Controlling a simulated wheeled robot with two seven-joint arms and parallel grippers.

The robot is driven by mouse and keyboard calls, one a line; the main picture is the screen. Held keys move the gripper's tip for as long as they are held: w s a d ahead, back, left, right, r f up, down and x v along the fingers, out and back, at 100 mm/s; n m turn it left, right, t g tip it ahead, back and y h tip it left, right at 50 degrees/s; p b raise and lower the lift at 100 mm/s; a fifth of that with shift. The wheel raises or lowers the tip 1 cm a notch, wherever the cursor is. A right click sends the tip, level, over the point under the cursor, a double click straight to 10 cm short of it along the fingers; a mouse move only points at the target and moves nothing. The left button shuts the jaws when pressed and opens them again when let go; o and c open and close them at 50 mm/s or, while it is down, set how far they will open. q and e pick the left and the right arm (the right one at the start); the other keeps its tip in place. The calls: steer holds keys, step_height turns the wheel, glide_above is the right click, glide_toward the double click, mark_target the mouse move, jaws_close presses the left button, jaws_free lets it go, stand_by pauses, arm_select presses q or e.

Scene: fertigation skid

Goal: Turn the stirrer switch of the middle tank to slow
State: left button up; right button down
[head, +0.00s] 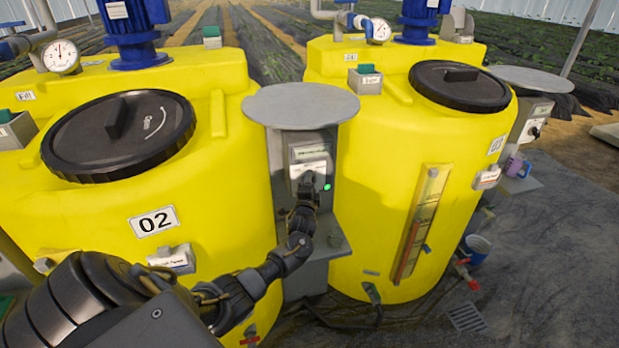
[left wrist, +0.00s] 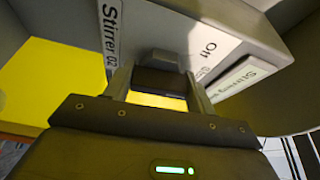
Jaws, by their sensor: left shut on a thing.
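The yellow tank marked 02 (head: 110,235) stands at the left in the head view. A grey switch box (head: 307,158) is on the post between it and tank 03. My left gripper (head: 305,192) reaches this box from below. In the left wrist view its fingers (left wrist: 160,92) are shut on the dark switch knob (left wrist: 160,79). The knob's exact pointing is hard to tell. My right gripper is not in view.
Tank 03 (head: 350,140) with a sight gauge (head: 418,225) stands to the right. A round grey plate (head: 300,104) overhangs the switch box.

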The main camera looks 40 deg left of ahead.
arm_select(q)
steer(key=shift+m+p, duration=0.5)
steer(key=o, duration=1)
steer(key=shift+s+d, duration=0.1)
steer(key=shift+s+d, duration=0.15)
steer(key=shift+s, duration=0.1)
steer(key=shift+b+v, duration=0.7)
steer(key=shift+v, duration=4.3)
